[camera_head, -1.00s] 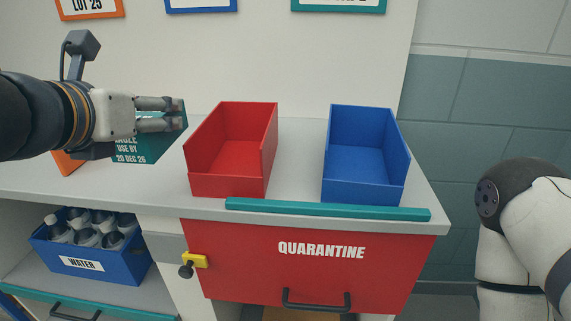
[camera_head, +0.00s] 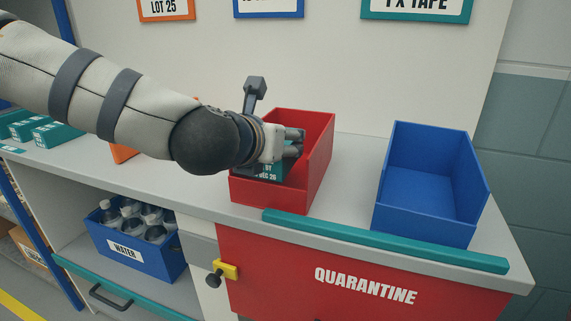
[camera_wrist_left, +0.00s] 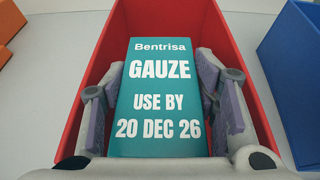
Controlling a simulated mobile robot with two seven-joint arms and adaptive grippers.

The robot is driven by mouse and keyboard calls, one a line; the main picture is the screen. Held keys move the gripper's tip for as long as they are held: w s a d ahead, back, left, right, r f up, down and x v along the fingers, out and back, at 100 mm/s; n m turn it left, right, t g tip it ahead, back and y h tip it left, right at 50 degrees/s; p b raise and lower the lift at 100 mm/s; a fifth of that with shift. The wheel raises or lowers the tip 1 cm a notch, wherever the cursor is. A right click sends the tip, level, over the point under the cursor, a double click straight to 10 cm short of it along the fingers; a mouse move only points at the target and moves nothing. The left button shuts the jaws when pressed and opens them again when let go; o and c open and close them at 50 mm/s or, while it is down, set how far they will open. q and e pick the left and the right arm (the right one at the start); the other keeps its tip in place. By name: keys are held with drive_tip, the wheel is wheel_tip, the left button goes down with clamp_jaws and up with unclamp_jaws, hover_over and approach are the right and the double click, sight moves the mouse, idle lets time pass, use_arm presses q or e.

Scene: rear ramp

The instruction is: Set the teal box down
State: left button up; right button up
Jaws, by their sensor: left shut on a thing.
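The teal box (camera_wrist_left: 160,100) reads "Bentrisa GAUZE USE BY 20 DEC 26" in the left wrist view. My left gripper (camera_wrist_left: 165,105) is shut on it, with a finger along each long side. In the head view the teal box (camera_head: 265,171) is partly hidden by my left gripper (camera_head: 297,142). The box is inside or just over the open red bin (camera_head: 318,160); whether it touches the floor of the bin I cannot tell. The red bin's walls (camera_wrist_left: 112,50) surround it in the left wrist view. My right gripper does not show.
An open, empty blue bin (camera_head: 430,180) stands to the right on the counter (camera_head: 352,150). An orange thing (camera_head: 122,152) stands to the left, partly behind my arm. Several teal boxes (camera_head: 50,130) lie further left. A teal rail (camera_head: 380,240) runs along the front edge.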

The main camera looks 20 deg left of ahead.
use_arm(q)
drive_tip(key=shift+w+d+f, duration=0.15)
drive_tip(key=shift+w+f, duration=0.15)
drive_tip(key=shift+f, duration=0.1)
drive_tip(key=f, duration=0.2)
drive_tip(key=w+f+b, duration=0.1)
drive_tip(key=shift+d+f, duration=0.25)
drive_tip(key=shift+f, duration=0.15)
drive_tip(key=shift+s+f, duration=0.1)
drive_tip(key=shift+f, duration=0.15)
drive_tip(key=o, duration=1)
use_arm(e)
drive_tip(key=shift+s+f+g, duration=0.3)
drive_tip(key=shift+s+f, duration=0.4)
